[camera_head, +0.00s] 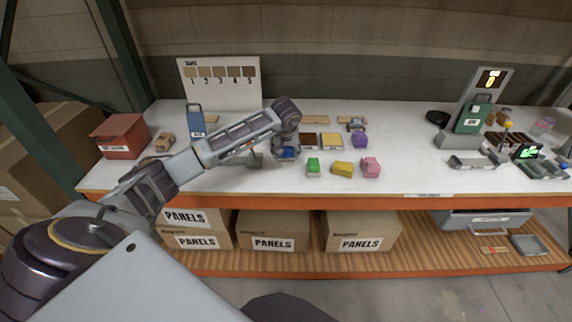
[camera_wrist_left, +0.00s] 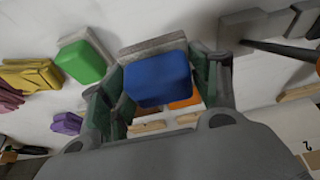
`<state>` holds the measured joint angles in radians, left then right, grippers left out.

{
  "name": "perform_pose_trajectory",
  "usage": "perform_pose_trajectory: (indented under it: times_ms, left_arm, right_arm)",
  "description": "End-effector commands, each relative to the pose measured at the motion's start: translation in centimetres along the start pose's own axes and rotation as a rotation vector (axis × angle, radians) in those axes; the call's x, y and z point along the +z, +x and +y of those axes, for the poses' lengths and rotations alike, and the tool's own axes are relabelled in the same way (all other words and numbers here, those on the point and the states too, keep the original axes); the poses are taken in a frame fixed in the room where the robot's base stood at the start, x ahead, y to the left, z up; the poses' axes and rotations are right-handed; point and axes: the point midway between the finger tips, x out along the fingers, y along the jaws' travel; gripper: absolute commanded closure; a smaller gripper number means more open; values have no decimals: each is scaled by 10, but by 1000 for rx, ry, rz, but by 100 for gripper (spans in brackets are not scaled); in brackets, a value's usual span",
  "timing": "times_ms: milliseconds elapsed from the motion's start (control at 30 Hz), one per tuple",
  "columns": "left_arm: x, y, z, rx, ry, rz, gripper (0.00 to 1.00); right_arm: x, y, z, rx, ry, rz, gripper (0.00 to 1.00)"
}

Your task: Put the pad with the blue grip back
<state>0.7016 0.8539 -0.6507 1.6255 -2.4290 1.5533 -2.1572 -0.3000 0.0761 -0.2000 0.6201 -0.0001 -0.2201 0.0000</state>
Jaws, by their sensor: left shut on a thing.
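The pad with the blue grip (camera_head: 288,154) is at my left gripper (camera_head: 287,157), above or on the white table near its front-middle. In the left wrist view, the blue grip (camera_wrist_left: 157,79) with its light grey base sits between the two greenish fingers of my left gripper (camera_wrist_left: 160,95), which is shut on it. The green-grip pad (camera_head: 313,165) lies just right of it; it also shows in the left wrist view (camera_wrist_left: 82,62). Whether the blue pad touches the table is unclear. My right gripper is not in view.
A yellow pad (camera_head: 342,169), a pink one (camera_head: 371,167) and a purple one (camera_head: 360,140) lie to the right. A grey metal piece (camera_head: 255,159) stands close left.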

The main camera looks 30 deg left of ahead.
Motion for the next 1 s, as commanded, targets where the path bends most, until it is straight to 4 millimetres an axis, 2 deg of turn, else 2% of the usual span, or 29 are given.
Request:
perform_pose_trajectory:
  times_ms: [200,700,1000]
  left_arm:
    - [9,22,0,1,0,-2,57]
    - [12,29,0,0,0,0,57]
    - [23,54,0,0,-1,-3,57]
  right_arm:
    - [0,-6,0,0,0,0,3]
    - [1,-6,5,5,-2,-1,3]
    - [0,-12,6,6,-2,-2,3]
